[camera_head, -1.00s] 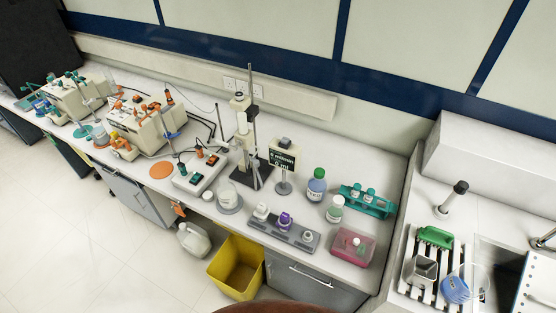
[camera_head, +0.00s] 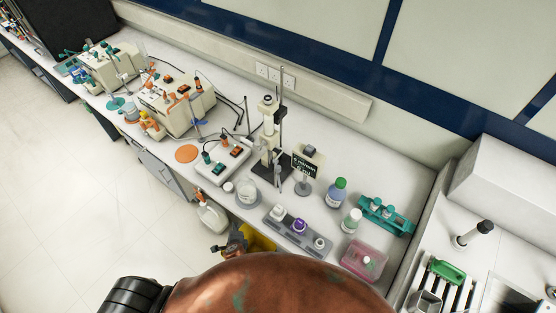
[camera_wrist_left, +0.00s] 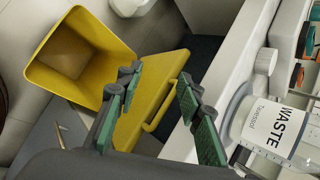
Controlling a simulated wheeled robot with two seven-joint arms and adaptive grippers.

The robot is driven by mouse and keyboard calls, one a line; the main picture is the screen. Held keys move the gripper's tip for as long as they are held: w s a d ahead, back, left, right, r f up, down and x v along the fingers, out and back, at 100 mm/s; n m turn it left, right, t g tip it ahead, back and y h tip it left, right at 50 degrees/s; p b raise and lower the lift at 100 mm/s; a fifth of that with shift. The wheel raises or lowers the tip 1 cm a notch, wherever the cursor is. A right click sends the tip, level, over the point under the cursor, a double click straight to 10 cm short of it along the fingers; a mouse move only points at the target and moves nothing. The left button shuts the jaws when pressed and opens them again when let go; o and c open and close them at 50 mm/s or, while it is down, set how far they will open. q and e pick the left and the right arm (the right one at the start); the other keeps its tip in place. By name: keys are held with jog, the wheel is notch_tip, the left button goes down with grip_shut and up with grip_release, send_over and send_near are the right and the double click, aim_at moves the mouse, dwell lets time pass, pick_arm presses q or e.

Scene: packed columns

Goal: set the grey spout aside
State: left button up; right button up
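A grey rack (camera_head: 270,232) on the bench's front edge holds small capped pieces: a white one (camera_head: 278,212), a purple one (camera_head: 299,226) and a pale, whitish-grey one (camera_head: 319,243) at its right end. I cannot tell for sure which piece is the grey spout. My left gripper (camera_head: 235,243) is low in front of the bench, to the left of the rack. In the left wrist view my left gripper (camera_wrist_left: 157,95) has its green-padded fingers spread apart, with nothing between them. My right gripper is not in view.
A yellow bin (camera_wrist_left: 122,58) stands on the floor below my left gripper. A container labelled WASTE (camera_wrist_left: 275,130) and a small white cap (camera_wrist_left: 265,62) stand near the bench edge. A pink tray (camera_head: 365,260) and bottles stand right of the rack.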

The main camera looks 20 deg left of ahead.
aim_at(278, 170)
pick_arm(q)
jog(key=w+d+r+m+t+y+p, duration=0.1)
jog(key=w+d+r+m+t, duration=0.15)
jog(key=r, duration=0.55)
jog(key=w+d+r+m+t+p, duration=0.1)
jog(key=w+r+m, duration=0.15)
jog(key=r, duration=0.45)
jog(key=w+d+r+m+t+y+p, duration=0.1)
jog(key=w+r+m+t, duration=0.15)
jog(key=r, duration=0.55)
jog(key=w+d+r+m+t+h, duration=0.1)
jog(key=d+r+m, duration=0.2)
jog(key=d, duration=0.1)
jog(key=w+d+r+m+t, duration=0.1)
jog(key=d+r+m+t, duration=0.1)
jog(key=d+r+m, duration=0.1)
jog(key=w+d+r+m+t+h, duration=0.1)
jog(key=w+d+r+m, duration=0.1)
jog(key=d+m, duration=0.2)
jog(key=shift+d+r+h+p, duration=0.3)
jog(key=shift+d+r+p, duration=0.1)
jog(key=shift+d, duration=0.35)
jog(key=p+x, duration=0.1)
jog(key=x, duration=0.6)
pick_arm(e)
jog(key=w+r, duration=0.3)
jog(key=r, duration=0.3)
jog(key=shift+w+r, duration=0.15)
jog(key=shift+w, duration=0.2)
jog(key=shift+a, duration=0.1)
